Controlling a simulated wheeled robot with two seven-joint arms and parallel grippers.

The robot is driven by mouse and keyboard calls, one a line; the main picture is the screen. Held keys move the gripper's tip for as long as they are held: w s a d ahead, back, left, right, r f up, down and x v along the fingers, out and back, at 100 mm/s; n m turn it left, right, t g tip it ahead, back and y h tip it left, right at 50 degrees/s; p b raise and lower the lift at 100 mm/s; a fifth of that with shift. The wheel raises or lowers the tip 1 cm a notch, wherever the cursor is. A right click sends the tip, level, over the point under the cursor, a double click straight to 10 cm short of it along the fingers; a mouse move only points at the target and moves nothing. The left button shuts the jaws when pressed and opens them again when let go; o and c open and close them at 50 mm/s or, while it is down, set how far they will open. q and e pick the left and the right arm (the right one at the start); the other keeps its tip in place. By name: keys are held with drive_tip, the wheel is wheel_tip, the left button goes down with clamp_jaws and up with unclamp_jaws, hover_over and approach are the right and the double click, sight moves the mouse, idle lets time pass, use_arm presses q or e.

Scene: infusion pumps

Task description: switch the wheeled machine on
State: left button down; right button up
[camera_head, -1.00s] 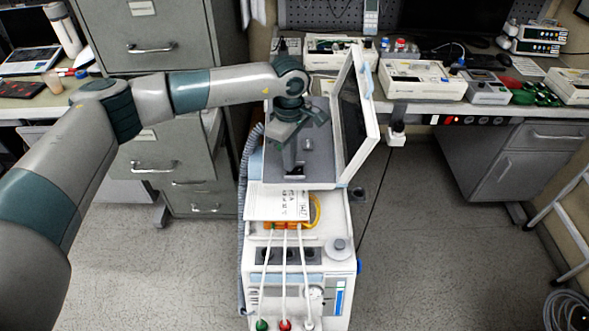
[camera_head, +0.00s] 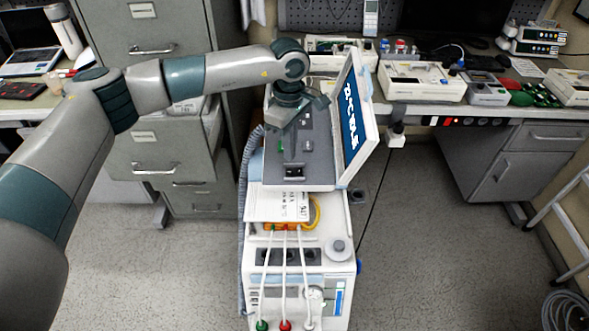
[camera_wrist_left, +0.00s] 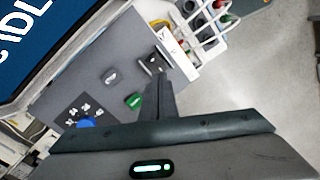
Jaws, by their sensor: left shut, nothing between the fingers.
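The wheeled machine (camera_head: 343,250) stands in the middle of the head view. Its raised screen (camera_head: 350,113) is lit blue with white lettering, and it also shows in the left wrist view (camera_wrist_left: 35,40). On its grey top panel (camera_head: 309,172) are a dark rocker switch (camera_head: 294,171), a small green switch and a grey one. The green switch (camera_wrist_left: 133,101) and a blue knob (camera_wrist_left: 86,123) show in the left wrist view. My left gripper (camera_head: 289,158) is shut and empty, pointing down over the panel close to the rocker switch. Whether it touches is unclear. My right gripper is out of view.
A filing cabinet (camera_head: 160,112) stands left of the machine. A bench with several white devices (camera_head: 422,80) runs behind it. White cables with coloured plugs (camera_head: 285,325) hang down the machine's front. The floor (camera_head: 440,265) on the right is mostly clear.

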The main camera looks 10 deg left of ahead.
use_arm(q)
drive_tip(key=shift+r, duration=1.15)
drive_tip(key=shift+s, duration=0.1)
